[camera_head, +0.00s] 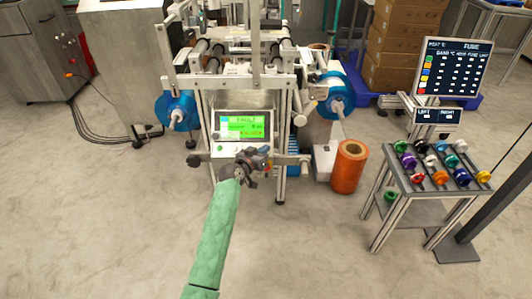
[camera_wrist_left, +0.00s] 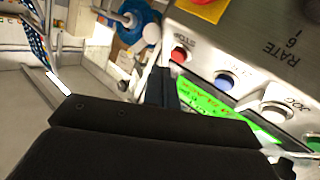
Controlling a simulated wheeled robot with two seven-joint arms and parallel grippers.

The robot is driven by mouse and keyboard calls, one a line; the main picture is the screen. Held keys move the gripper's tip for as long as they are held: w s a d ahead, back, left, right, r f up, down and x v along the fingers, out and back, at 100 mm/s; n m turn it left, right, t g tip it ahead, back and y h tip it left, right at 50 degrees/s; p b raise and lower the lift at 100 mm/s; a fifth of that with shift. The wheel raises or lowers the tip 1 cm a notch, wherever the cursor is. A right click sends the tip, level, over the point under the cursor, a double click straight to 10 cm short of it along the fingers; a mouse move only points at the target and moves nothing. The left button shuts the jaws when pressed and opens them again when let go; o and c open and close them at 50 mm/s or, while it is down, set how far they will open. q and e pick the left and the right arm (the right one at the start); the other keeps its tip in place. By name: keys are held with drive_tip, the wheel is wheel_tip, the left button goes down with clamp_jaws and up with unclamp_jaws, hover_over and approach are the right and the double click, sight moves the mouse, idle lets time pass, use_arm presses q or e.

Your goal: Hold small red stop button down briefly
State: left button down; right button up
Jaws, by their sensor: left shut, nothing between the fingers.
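The small red stop button (camera_wrist_left: 179,55) sits on the grey control panel (camera_wrist_left: 255,50) in the left wrist view, with a "STOP" label beside it. My left gripper (camera_head: 262,156) is in front of the machine's control panel in the head view, just below the green screen (camera_head: 242,125), which reads "FAULT". In the left wrist view its dark fingers (camera_wrist_left: 165,90) are shut and empty. They appear close to the red button, with a visible gap in the picture; the depth between them is hard to tell. In the head view the gripper hides the button area. My right gripper is not in view.
Beside the stop button are a blue button (camera_wrist_left: 226,80) and a white jog button (camera_wrist_left: 272,112). A red knob on a yellow base (camera_wrist_left: 205,8) is at the top. An orange roll (camera_head: 349,168) and a rack of coloured reels (camera_head: 430,180) stand to the right.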

use_arm(q)
drive_tip(key=shift+w+f, duration=0.15)
drive_tip(key=shift+f, duration=0.05)
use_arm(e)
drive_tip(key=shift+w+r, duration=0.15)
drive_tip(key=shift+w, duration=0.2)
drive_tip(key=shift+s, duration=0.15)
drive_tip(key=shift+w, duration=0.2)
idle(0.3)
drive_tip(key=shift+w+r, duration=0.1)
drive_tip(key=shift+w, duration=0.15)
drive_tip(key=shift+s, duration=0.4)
use_arm(q)
drive_tip(key=shift+w+f, duration=0.1)
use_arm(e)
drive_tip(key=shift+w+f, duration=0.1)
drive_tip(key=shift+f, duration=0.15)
use_arm(q)
drive_tip(key=shift+w+f+b, duration=0.15)
drive_tip(key=shift+w+b, duration=0.1)
drive_tip(key=shift+b, duration=0.1)
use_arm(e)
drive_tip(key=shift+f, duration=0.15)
